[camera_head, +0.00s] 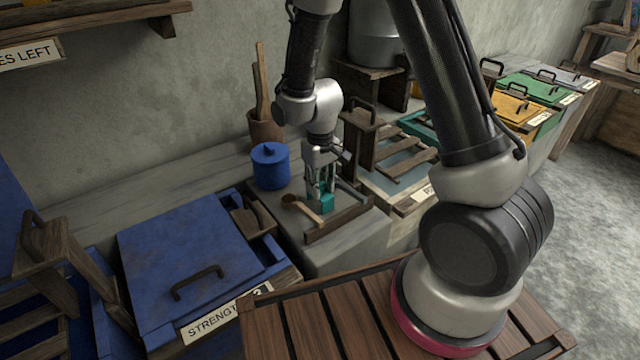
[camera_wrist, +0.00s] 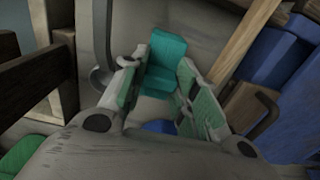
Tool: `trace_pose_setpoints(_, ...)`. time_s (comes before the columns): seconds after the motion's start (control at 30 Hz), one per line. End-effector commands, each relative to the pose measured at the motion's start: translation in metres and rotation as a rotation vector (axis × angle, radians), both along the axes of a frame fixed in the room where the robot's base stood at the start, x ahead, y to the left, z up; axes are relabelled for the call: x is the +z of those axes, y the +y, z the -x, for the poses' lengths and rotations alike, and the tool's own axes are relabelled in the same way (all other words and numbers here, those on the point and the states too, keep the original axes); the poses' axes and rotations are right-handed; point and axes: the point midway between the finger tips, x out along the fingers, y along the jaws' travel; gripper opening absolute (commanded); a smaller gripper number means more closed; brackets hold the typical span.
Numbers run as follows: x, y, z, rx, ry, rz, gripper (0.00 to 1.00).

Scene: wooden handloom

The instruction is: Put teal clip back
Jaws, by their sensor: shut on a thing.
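The teal clip (camera_head: 327,203) is a small blocky piece low over the grey counter, beside a wooden ladle (camera_head: 302,208). In the wrist view the clip (camera_wrist: 167,62) shows between the fingertips. My gripper (camera_head: 321,191) points down and is shut on the clip; it also shows in the wrist view (camera_wrist: 160,85). I cannot tell whether the clip touches the counter. The clip's lower edge is partly hidden by the fingers in the wrist view.
A blue lidded pot (camera_head: 270,166) and a wooden holder with sticks (camera_head: 264,128) stand left of my gripper. A low wooden rail (camera_head: 340,219) edges the counter in front. A large blue lidded vat (camera_head: 190,262) is at left; wooden slats (camera_head: 404,160) lie over a vat at right.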

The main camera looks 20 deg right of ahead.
Motion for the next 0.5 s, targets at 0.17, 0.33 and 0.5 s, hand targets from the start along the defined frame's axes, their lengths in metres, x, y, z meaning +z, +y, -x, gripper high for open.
trace_pose_setpoints(0.17,-0.0032,-0.0001,0.0002,0.000,0.001,0.000,0.32)
trace_pose_setpoints(0.33,-0.0027,0.0000,0.0001,0.000,0.001,0.000,0.51)
trace_pose_setpoints(0.5,-0.0026,0.0000,0.0000,0.000,0.001,0.000,0.51)
